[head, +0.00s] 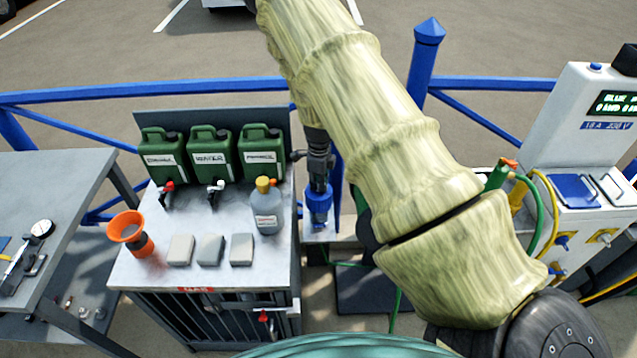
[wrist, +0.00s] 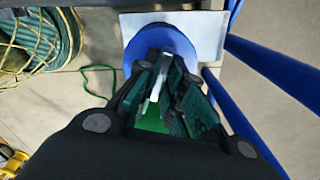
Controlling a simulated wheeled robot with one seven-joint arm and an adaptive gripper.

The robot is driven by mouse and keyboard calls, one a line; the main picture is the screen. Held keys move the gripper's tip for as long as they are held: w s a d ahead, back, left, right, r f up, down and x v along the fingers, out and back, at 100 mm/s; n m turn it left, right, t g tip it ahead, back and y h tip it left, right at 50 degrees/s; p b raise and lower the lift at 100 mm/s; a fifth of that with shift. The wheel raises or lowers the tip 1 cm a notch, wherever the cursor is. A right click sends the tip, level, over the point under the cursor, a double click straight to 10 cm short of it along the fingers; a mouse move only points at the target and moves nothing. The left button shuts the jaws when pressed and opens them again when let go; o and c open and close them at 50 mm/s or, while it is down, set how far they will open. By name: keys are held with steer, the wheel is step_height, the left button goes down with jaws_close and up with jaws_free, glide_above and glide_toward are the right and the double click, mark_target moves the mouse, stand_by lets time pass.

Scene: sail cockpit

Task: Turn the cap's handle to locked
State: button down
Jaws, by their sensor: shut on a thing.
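The blue round cap (wrist: 178,42) shows at the top of the wrist view, in front of a pale plate. A thin light grey handle (wrist: 157,82) stands out from it, between the fingers of my gripper (wrist: 163,70). My gripper is shut on this handle. In the head view my gripper (head: 319,168) points down onto the blue cap (head: 319,205), behind the work counter's right end. The fingers hide part of the handle, and I cannot read any lock marking.
The metal counter (head: 135,262) holds green canisters (head: 210,150), an orange funnel (head: 126,228), a grey bottle (head: 267,210) and several small blocks. Blue railings (head: 200,86) run behind. A white power post (head: 575,130) with cables stands at right.

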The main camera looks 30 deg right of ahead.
steer(key=c, duration=1.5)
jaws_free()
step_height(320, 180, up, 12)
steer(key=shift+r, duration=0.1)
